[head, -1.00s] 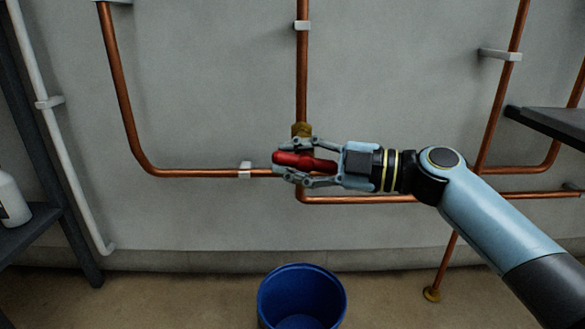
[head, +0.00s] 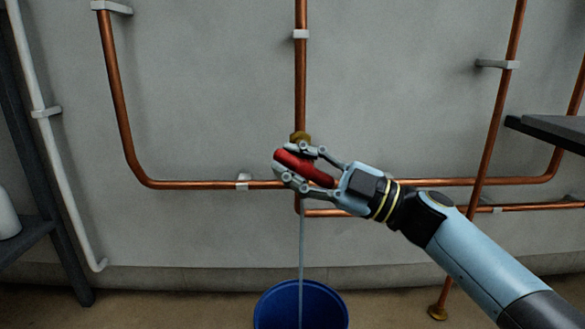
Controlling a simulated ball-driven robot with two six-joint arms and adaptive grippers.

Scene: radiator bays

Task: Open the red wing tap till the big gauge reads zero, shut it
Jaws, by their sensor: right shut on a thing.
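The red wing tap (head: 303,166) sits on the copper pipework in front of the wall, below a brass fitting (head: 299,137). Its handle is tilted, its right end lower than its left. My right gripper (head: 292,168) is shut on the red tap handle, its fingers on either side of it. A thin stream of water (head: 301,245) falls from below the tap into the blue bucket (head: 263,305). The big gauge is not in view. My left gripper is not in view.
Copper pipes (head: 210,185) run along the wall left and right of the tap. A dark shelf (head: 550,129) juts in at right. Dark shelving (head: 38,228) with a white container (head: 6,216) stands at left. The floor beside the bucket looks clear.

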